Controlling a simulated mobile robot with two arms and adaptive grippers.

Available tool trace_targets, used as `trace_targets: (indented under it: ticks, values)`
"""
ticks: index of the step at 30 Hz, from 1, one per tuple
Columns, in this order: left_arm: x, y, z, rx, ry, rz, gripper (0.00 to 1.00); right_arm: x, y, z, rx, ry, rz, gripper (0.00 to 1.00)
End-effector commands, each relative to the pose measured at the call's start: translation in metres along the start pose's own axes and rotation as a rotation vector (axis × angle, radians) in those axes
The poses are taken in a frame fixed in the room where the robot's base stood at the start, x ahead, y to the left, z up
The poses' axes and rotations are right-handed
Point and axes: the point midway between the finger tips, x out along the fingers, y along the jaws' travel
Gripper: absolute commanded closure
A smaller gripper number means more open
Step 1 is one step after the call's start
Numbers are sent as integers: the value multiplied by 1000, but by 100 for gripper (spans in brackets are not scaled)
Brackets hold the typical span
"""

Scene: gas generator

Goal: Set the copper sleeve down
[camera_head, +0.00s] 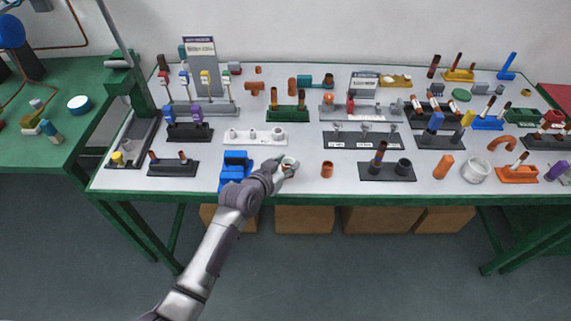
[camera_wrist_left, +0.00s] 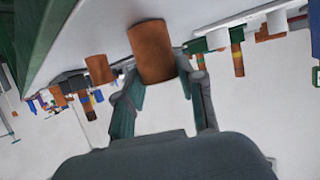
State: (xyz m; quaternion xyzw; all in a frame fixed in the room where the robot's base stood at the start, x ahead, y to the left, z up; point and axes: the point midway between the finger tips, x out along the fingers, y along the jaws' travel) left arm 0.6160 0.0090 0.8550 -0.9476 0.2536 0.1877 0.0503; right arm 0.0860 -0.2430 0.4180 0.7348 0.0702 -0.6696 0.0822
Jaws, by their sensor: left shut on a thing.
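My left gripper (camera_head: 286,168) is at the front edge of the table (camera_head: 220,197), just right of a blue block fixture (camera_head: 235,167). In the left wrist view its two fingers (camera_wrist_left: 160,92) are closed on either side of a copper sleeve (camera_wrist_left: 152,50), a plain brown cylinder. In the head view the fingers mostly hide this sleeve. It is low over the tabletop; I cannot tell whether it touches. A second copper sleeve (camera_head: 327,169) stands upright on the table to the right, apart from the gripper; it also shows in the left wrist view (camera_wrist_left: 98,70). My right gripper is not in view.
A white rack (camera_head: 254,137) lies behind the gripper. A dark tray with cylinders (camera_head: 387,172) stands farther right. A black tray (camera_head: 172,168) is at the left. Bare white tabletop lies between the gripper and the standing sleeve.

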Motion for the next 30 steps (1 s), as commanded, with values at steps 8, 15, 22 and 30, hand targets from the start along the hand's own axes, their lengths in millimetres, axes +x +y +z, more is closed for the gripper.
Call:
trace_targets:
  ticks: [8,15,22,30]
  values:
    - [1,0,2,0,0,0,36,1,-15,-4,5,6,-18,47]
    - [1,0,1,0,0,0,36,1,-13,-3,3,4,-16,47]
    - [-19,0,0,1,0,-1,36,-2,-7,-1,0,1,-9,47]
    - [-78,0,0,2,0,-1,36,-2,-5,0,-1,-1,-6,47]
